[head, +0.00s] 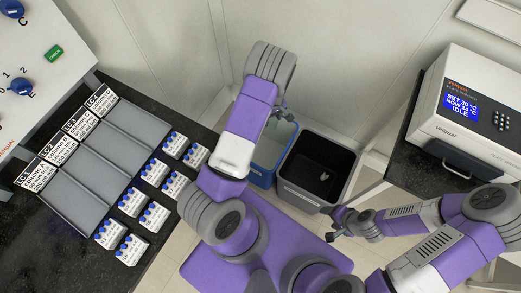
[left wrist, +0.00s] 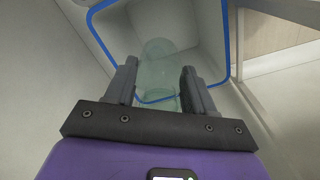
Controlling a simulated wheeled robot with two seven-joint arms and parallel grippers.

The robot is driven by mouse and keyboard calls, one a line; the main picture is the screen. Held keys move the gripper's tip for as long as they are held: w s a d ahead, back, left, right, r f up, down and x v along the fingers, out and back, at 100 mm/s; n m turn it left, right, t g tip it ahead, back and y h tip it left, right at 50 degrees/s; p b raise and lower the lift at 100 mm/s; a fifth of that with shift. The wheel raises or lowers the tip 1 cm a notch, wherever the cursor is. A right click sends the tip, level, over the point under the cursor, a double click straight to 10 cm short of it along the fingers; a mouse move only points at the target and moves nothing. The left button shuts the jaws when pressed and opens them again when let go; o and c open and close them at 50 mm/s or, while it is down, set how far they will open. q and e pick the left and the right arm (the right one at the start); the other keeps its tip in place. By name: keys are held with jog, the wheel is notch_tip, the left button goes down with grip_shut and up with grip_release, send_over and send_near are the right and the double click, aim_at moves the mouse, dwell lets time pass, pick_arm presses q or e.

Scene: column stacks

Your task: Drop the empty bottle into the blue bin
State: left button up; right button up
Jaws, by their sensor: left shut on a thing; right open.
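The blue bin (head: 261,179) stands on the floor, grey inside with a blue rim, partly hidden by my left arm. My left gripper (head: 283,111) is above the blue bin. In the left wrist view my left gripper (left wrist: 158,88) is shut on a clear, pale green bottle (left wrist: 158,62). The bottle sits between the fingers, with the bin's blue rim (left wrist: 228,40) around and beyond it. In the head view the bottle is mostly too small and covered to make out. My right gripper (head: 338,222) is open and empty, low at the right of the bins.
A black bin (head: 293,190) stands right beside the blue bin, with a small pale item inside. A dark counter at left holds grey trays (head: 110,150) and several white boxes with blue caps (head: 155,172). A white machine (head: 480,115) stands on a bench at right.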

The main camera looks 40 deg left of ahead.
pick_arm(q)
jog(key=a+f+n+b, duration=0.1)
jog(key=a+f+b, duration=0.1)
jog(key=f, duration=0.4)
jog(key=s+a+f+n+b, duration=0.1)
jog(key=a+f+n+b, duration=0.1)
jog(key=a+f, duration=0.3)
jog(key=shift+s+a+f+b, duration=0.3)
jog(key=shift+f+b, duration=0.4)
jog(key=o, duration=1.2)
jog(key=shift+c, duration=0.2)
notch_tip(320, 180, up, 8)
jog(key=p, duration=0.2)
jog(key=shift+f+p, duration=0.15)
jog(key=shift+p, duration=0.25)
